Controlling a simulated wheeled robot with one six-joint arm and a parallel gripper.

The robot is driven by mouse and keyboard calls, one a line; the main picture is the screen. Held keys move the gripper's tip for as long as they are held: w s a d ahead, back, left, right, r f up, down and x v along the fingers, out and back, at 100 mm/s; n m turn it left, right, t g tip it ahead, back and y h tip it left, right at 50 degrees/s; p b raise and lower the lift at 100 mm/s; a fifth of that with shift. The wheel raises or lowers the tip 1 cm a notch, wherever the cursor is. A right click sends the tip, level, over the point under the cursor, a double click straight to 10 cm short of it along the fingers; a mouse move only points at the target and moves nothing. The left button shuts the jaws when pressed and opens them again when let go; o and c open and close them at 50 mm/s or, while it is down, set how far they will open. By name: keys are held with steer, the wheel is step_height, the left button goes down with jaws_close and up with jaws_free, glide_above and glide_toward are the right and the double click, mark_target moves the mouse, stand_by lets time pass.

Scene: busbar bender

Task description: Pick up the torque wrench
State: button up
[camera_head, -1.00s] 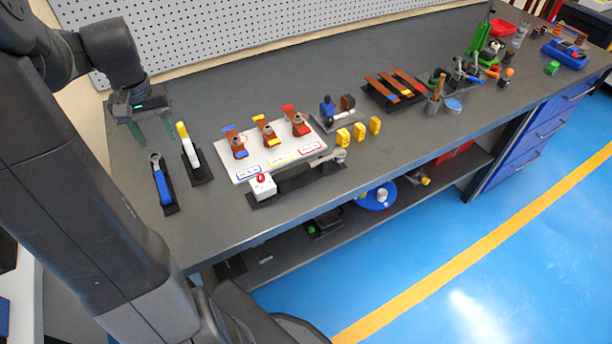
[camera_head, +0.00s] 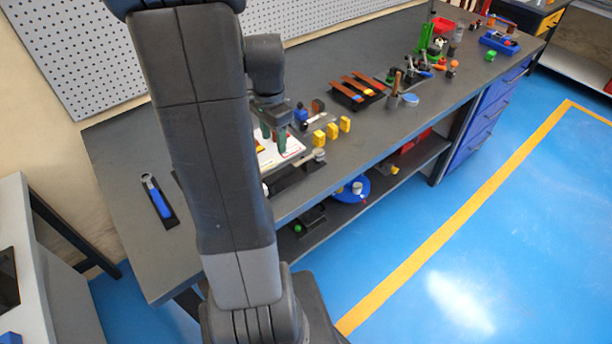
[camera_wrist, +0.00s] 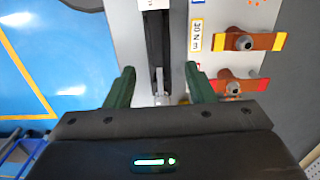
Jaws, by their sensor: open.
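The torque wrench (camera_head: 319,155) lies in front of the white board; my arm hides part of it in the head view. In the wrist view the long dark tool with a silver section, which looks like the torque wrench (camera_wrist: 158,88), runs up the picture between my fingers. My gripper (camera_head: 273,134) is open and hangs over the board area. In the wrist view my gripper (camera_wrist: 159,69) has its green fingers apart, one on each side of the tool, with nothing held. I cannot tell the height left between fingertips and tool.
Yellow blocks (camera_head: 332,130) stand right of the wrench. A blue-handled wrench (camera_head: 158,200) lies at the bench's left. The front edge of the bench (camera_head: 360,160) is close.

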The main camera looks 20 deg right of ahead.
mark_target(278, 173)
step_height(278, 173, down, 8)
steer(key=shift+d+f, duration=0.15)
steer(key=shift+f, duration=0.1)
steer(key=shift+s+f+p, duration=0.15)
steer(key=shift+f+p, duration=0.25)
steer(key=shift+f, duration=0.95)
steer(key=shift+s+f+p, duration=0.1)
steer(key=shift+f+p, duration=0.3)
steer(key=shift+f, duration=0.9)
jaws_close()
steer(key=shift+r, duration=0.1)
